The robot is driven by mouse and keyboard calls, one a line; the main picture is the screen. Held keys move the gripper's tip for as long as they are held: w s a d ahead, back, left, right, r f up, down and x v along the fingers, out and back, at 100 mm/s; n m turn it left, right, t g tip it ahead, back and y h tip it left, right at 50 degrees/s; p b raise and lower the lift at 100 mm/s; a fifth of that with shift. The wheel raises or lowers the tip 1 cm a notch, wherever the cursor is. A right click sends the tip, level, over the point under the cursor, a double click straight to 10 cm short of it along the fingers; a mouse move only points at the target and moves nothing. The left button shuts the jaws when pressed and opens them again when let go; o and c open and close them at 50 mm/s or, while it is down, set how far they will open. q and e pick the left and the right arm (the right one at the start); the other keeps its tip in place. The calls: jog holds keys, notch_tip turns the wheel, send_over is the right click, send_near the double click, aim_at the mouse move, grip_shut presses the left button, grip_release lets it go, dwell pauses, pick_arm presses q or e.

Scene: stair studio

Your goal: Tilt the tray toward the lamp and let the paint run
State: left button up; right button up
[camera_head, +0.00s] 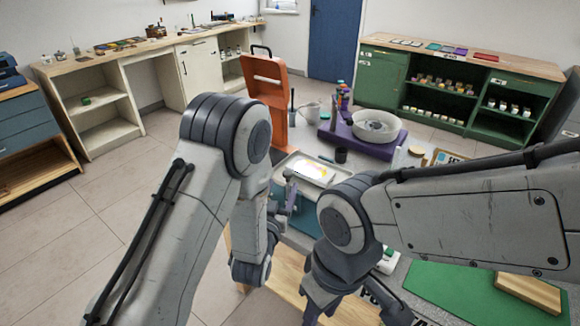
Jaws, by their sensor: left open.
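A shallow pale tray (323,181) with a yellow and white patch of paint (312,170) in it rests on a blue box-like support (296,219) near the middle of the view. My left gripper (291,185) is open at the near left side of the tray, close to its rim; I cannot tell whether it touches. My right arm comes in from the right and bends down in front of the near side of the tray. Its gripper is mostly hidden behind its own links near the bottom edge. I cannot make out a lamp.
An orange upright panel (268,85) stands at the back left. A green mat (470,295) and wooden block (528,291) lie at the right front.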

pick_arm(q)
jog(key=p+x, duration=0.2)
jog(key=x, duration=0.8)
jog(key=shift+d+p, duration=0.1)
jog(key=shift+p, duration=0.3)
grip_shut()
dwell(0.9)
